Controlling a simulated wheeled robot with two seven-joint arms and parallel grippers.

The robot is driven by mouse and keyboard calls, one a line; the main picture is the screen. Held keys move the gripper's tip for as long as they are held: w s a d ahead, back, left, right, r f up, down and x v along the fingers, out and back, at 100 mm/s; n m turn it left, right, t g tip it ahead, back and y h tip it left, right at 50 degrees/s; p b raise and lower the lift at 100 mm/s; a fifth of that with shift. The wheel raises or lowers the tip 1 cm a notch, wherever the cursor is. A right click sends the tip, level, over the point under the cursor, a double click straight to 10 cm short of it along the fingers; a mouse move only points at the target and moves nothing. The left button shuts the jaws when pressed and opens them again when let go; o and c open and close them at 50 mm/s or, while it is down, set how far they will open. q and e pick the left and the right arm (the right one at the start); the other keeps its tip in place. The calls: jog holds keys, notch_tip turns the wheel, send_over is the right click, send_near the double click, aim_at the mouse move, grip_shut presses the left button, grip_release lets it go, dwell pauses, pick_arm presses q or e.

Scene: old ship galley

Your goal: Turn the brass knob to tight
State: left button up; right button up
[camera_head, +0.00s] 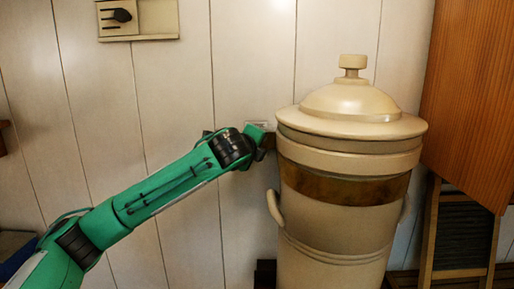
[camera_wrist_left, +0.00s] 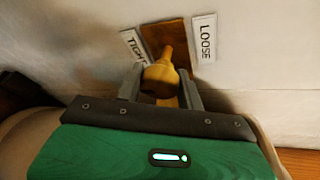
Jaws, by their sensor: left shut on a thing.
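The brass knob (camera_wrist_left: 162,74) shows in the left wrist view in front of a brown plate (camera_wrist_left: 160,36) on the pale wall. Its narrow tip points up the picture, between a "TIGHT" label (camera_wrist_left: 134,46) on the left and a "LOOSE" label (camera_wrist_left: 205,39) on the right. My left gripper (camera_wrist_left: 163,82) is shut on the knob, one grey finger on each side. In the head view my left gripper (camera_head: 258,140) is at the wall, just left of the large cream urn; the knob is hidden there. My right gripper is not in view.
The cream urn (camera_head: 335,225) with a domed lid and side handles stands close to the right of my left gripper. A wooden panel (camera_head: 470,100) is at the far right. A switch plate (camera_head: 138,18) is high on the wall. The wall left of the urn is mostly bare.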

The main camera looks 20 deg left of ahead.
pick_arm(q)
jog(key=shift+f, duration=0.5)
jog(key=o, duration=0.8)
jog(key=shift+o, duration=0.7)
jog(key=shift+r, duration=0.25)
jog(key=shift+s+r, duration=0.1)
jog(key=shift+s, duration=0.2)
jog(key=b+v, duration=0.6)
jog(key=v, duration=0.7)
jog(key=shift+b, duration=0.3)
jog(key=shift+s, duration=0.1)
